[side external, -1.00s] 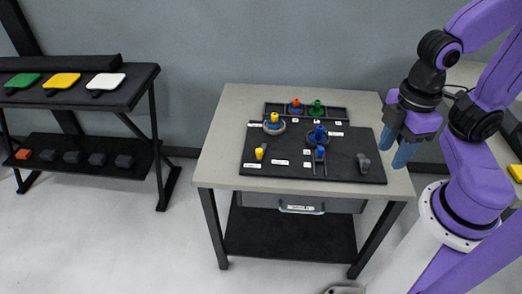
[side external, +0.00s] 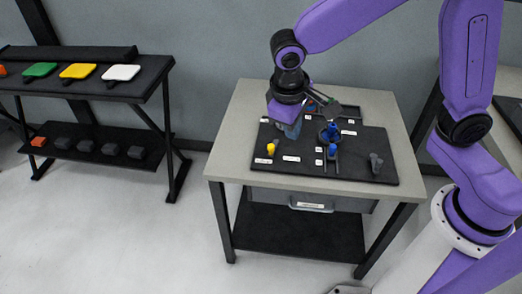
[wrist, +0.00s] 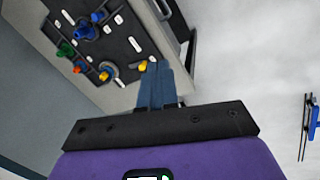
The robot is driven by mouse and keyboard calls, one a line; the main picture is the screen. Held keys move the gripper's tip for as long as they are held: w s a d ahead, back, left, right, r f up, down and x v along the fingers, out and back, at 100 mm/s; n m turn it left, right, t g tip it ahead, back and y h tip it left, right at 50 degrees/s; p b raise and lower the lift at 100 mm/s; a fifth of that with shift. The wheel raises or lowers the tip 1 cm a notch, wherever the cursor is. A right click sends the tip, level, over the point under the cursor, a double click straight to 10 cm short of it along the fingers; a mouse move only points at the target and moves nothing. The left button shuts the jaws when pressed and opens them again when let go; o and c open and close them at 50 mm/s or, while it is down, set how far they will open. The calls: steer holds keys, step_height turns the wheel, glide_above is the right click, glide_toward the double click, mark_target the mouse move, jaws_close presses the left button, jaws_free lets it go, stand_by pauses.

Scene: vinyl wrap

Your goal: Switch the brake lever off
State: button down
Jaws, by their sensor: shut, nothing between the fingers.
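The dark control panel (side external: 350,174) lies on the table and carries several coloured controls with white labels too small to read, so I cannot tell which is the brake lever. A small yellow lever (side external: 271,148) stands at its left; a grey lever (side external: 376,162) stands at its right. A blue slider (side external: 332,151) sits at the front middle. My gripper (side external: 292,134) is shut and empty, above the panel's left part, right of the yellow lever in the side view. In the wrist view its fingertips (wrist: 155,68) appear close beside the yellow lever (wrist: 143,66); contact is unclear.
A blue knob (side external: 331,130) stands mid-panel. A yellow knob (wrist: 105,76), red knob (wrist: 77,69) and green knob (wrist: 65,50) show in the wrist view; the yellow one is hidden from the side. A shelf (side external: 150,85) with coloured paddles stands left, apart from the table.

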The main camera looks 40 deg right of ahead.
steer(key=w+a+f+m+h, duration=0.1)
steer(key=w+f+m+h, duration=0.1)
steer(key=w+f+m, duration=0.4)
steer(key=w+a+f+m+h, duration=0.2)
steer(key=w+f+m, duration=0.4)
steer(key=w+f, duration=0.5)
steer(key=w, duration=0.3)
steer(key=shift+a+f+h, duration=0.3)
steer(key=shift+f+h, duration=0.1)
steer(key=x, duration=1)
steer(key=shift+s+d, duration=0.5)
steer(key=shift+d, duration=0.35)
steer(key=shift+s+d, duration=0.45)
steer(key=shift+d, duration=0.4)
